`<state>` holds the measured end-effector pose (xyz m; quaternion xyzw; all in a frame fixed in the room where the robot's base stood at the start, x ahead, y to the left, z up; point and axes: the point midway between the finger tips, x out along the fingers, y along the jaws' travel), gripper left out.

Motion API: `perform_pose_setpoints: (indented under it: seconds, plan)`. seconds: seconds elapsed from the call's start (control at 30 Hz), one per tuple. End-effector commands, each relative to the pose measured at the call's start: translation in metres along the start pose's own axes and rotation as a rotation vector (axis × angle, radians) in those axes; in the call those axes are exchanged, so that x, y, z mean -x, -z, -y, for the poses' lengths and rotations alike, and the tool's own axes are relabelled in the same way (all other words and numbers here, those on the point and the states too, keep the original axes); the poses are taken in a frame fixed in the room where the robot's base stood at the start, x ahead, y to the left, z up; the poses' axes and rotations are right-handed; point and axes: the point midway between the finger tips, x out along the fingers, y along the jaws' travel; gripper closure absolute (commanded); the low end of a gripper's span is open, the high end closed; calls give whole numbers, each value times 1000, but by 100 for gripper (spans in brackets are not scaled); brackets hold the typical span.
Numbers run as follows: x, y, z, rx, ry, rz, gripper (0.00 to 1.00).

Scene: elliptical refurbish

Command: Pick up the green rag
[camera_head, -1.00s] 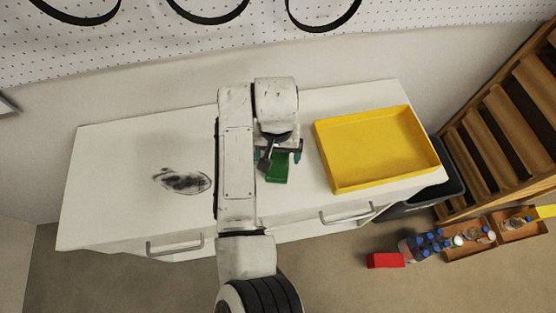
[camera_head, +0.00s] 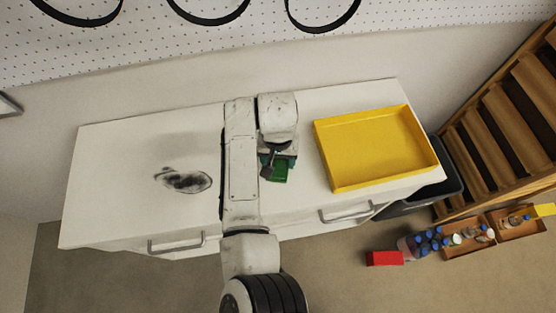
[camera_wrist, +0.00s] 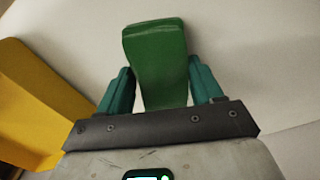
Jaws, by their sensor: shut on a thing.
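The green rag (camera_head: 280,172) is at the white cabinet top, to the left of the yellow tray, partly hidden by my arm. My gripper (camera_head: 278,161) is over it, pointing down. In the wrist view the green rag (camera_wrist: 157,45) is a folded strip between the two teal fingers of my gripper (camera_wrist: 160,75), which is shut on it. Part of the rag stands out beyond the fingertips. I cannot tell whether the rag still touches the cabinet top.
The white cabinet (camera_head: 120,150) has a dark smudge (camera_head: 184,181) on its left half. A yellow tray (camera_head: 335,180) stands at the right; its edge also shows in the wrist view (camera_wrist: 40,105). A black bin (camera_head: 450,180) and wooden stairs (camera_head: 500,130) are further right.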

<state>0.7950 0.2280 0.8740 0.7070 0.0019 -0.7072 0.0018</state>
Motion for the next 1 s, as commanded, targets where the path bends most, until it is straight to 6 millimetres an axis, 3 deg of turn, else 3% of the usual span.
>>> perform_pose_setpoints:
  seconds: [0.13,0.57,0.73,1.0]
  plan:
    - [0,0,0,0,0,0,64]
    - [9,1,0,0,0,-3,65]
    - [34,-2,0,1,-1,-5,65]
    - [81,-42,-6,2,0,-6,65]
